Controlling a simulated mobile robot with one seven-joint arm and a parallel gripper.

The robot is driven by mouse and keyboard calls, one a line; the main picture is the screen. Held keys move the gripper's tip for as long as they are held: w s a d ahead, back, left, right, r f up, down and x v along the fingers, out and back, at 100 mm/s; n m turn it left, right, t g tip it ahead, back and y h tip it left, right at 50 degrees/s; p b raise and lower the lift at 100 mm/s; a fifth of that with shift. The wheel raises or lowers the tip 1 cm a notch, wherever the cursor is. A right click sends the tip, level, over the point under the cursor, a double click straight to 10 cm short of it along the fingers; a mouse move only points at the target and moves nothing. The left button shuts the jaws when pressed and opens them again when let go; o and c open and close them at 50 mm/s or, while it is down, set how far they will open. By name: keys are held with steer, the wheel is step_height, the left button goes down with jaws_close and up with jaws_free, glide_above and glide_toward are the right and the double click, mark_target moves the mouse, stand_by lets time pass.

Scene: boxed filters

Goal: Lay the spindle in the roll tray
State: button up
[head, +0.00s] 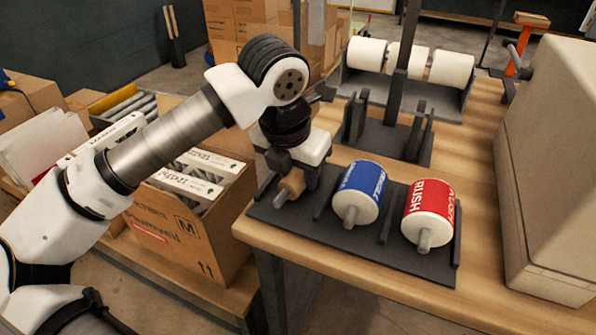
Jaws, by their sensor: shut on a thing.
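The dark grey roll tray (302,228) lies on the wooden bench near its front left corner. A roll with a blue label (360,187) sits in its middle place and a roll with a red label (428,207) in its right place. The spindle (290,187), a grey rod end with a tan core, is at the tray's left place. My gripper (303,178) points down over that place and is shut on the spindle. The gripper hides the spindle's far end. I cannot tell whether the spindle rests on the tray or hangs just above it.
A dark upright stand (393,128) is behind the tray. A rack of white rolls (408,62) is at the back. A large beige machine (556,165) fills the right side. An open carton of boxed filters (185,240) stands left of the bench.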

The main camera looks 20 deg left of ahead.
steer(key=shift+f, duration=0.1)
steer(key=o, duration=1.2)
steer(key=v, duration=1.3)
steer(key=shift+r, duration=0.4)
steer(key=shift+s+f, duration=0.1)
steer(key=shift+s, duration=0.05)
